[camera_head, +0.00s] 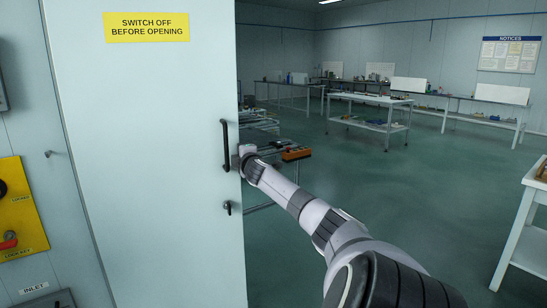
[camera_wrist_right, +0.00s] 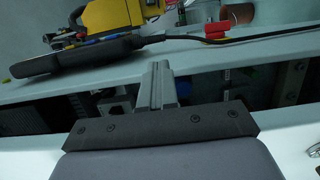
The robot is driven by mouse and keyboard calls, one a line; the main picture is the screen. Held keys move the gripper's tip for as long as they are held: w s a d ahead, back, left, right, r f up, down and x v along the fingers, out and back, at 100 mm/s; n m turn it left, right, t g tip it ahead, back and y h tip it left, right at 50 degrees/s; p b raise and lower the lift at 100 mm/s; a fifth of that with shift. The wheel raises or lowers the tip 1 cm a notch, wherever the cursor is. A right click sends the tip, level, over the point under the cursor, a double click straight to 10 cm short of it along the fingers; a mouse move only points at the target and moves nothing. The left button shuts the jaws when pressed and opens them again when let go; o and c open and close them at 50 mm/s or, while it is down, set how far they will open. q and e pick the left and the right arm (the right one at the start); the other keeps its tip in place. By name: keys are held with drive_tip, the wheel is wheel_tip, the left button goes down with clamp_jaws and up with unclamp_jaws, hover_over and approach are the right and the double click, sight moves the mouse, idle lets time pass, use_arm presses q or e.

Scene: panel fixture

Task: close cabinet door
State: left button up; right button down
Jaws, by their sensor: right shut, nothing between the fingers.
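The cabinet door (camera_head: 150,160) is a tall pale panel with a yellow warning label at its top. It fills the left middle of the head view. A black bar handle (camera_head: 225,146) and a small black latch (camera_head: 229,207) sit near its right edge. My right arm reaches from the lower right to that edge, at about handle height. Its hand is partly hidden at the door edge, so I cannot tell whether it touches. In the right wrist view, the right gripper's fingers (camera_wrist_right: 161,72) are together and empty, over a pale strip and dark gaps. My left gripper is not in view.
A yellow switch panel (camera_head: 19,208) is on the wall at left. A white table (camera_head: 525,220) stands at far right, and benches stand at the back.

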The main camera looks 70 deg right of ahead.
drive_tip(key=shift+s+p, duration=0.5)
drive_tip(key=shift+s, duration=4.6)
drive_tip(key=m, duration=1.8)
approach(237, 175)
drive_tip(key=p+x, duration=0.1)
drive_tip(key=x, duration=0.5)
drive_tip(key=shift+w+d, duration=0.1)
drive_tip(key=shift+w, duration=0.05)
